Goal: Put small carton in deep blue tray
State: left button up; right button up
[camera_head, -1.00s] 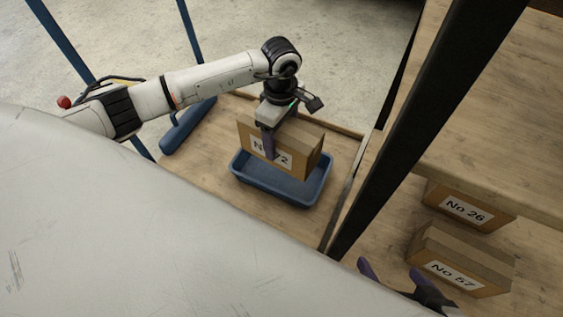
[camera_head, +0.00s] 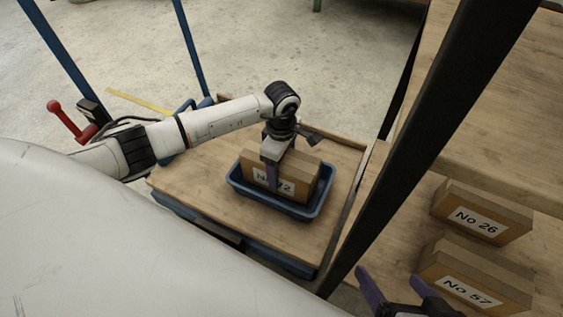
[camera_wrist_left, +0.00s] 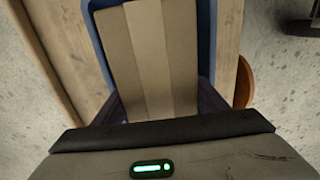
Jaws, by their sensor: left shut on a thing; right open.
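The small brown carton (camera_head: 293,180) has a white label, partly covered by a finger. It sits upright inside the deep blue tray (camera_head: 304,213), which stands on a wooden platform. My left gripper (camera_head: 272,172) reaches in from the left and is shut on the carton from above. In the left wrist view the carton (camera_wrist_left: 150,55) shows between the fingers, with the blue tray (camera_wrist_left: 207,50) around it. Whether the carton's underside touches the tray floor is hidden. My right gripper (camera_head: 392,290), with purple fingers, is open and empty at the bottom right.
Cartons labelled No 26 (camera_head: 482,212) and No 57 (camera_head: 475,275) stand on a wooden shelf (camera_head: 400,225) at the right. A dark upright post (camera_head: 430,130) separates that shelf from the platform (camera_head: 215,185). The platform left of the tray is bare.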

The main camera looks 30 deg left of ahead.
pick_arm(q)
jog(key=shift+w+f, duration=0.1)
jog(key=shift+f, duration=0.55)
pick_arm(e)
jog(key=shift+w+a+r, duration=0.1)
jog(key=shift+a+r, duration=0.1)
jog(key=shift+r, duration=0.15)
pick_arm(q)
jog(key=shift+f+b, duration=0.2)
jog(key=shift+b, duration=0.1)
jog(key=o, duration=1.9)
jog(key=shift+o, duration=0.8)
pick_arm(e)
jog(key=shift+r+t, duration=0.15)
jog(key=shift+t, duration=0.15)
